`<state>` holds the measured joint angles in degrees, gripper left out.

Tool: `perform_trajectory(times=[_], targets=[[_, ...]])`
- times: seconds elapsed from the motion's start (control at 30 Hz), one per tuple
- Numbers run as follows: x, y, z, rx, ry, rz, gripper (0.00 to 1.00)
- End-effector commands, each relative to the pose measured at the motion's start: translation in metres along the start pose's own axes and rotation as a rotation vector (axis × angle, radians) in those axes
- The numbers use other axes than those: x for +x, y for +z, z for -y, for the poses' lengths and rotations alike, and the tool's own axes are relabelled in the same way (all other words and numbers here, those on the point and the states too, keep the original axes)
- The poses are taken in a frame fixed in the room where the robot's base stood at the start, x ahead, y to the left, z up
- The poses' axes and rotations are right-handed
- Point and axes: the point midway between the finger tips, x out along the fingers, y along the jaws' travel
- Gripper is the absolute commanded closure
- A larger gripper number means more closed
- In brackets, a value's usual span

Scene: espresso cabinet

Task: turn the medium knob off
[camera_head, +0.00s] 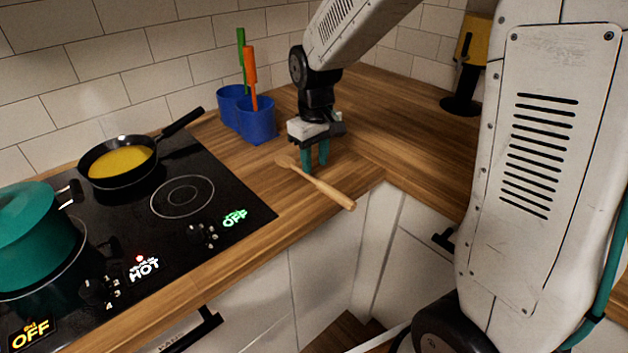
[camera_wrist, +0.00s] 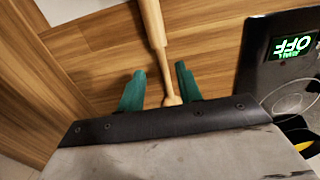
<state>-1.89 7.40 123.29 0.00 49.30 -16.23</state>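A black knob (camera_head: 98,291) on the stove is by the HOT label (camera_head: 143,268), which has small red text above it. A second black knob (camera_head: 203,235) is by a green OFF label (camera_head: 235,218); this label also shows upside down in the wrist view (camera_wrist: 293,47). The small words above the labels are too small to read surely. My gripper (camera_head: 316,155) is over the wooden counter, right of the stove and away from both knobs. Its green fingers are apart with nothing held; in the wrist view (camera_wrist: 160,82) a wooden spoon shows between them.
The wooden spoon (camera_head: 320,185) lies on the counter close to my fingers. A pan (camera_head: 118,161) with yellow food and a teal pot (camera_head: 35,230) sit on the stove. An orange OFF label (camera_head: 30,335) is at front left.

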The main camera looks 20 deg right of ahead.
Motion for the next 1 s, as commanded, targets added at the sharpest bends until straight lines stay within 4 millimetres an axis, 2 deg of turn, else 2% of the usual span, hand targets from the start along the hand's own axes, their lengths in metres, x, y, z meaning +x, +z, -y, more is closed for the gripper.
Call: perform_trajectory(times=[0.1, 0.27, 0.57, 0.7, 1.0], targets=[[0.019, -0.002, 0.003, -0.001, -0.001, 0.005, 0.65], [0.039, -0.003, 0.003, 0.0, -0.001, 0.003, 0.65], [0.044, -0.003, 0.003, 0.0, 0.0, 0.0, 0.65], [0.044, -0.003, 0.003, 0.0, 0.0, 0.0, 1.0], [0.044, -0.003, 0.003, 0.001, 0.0, 0.0, 1.0]])
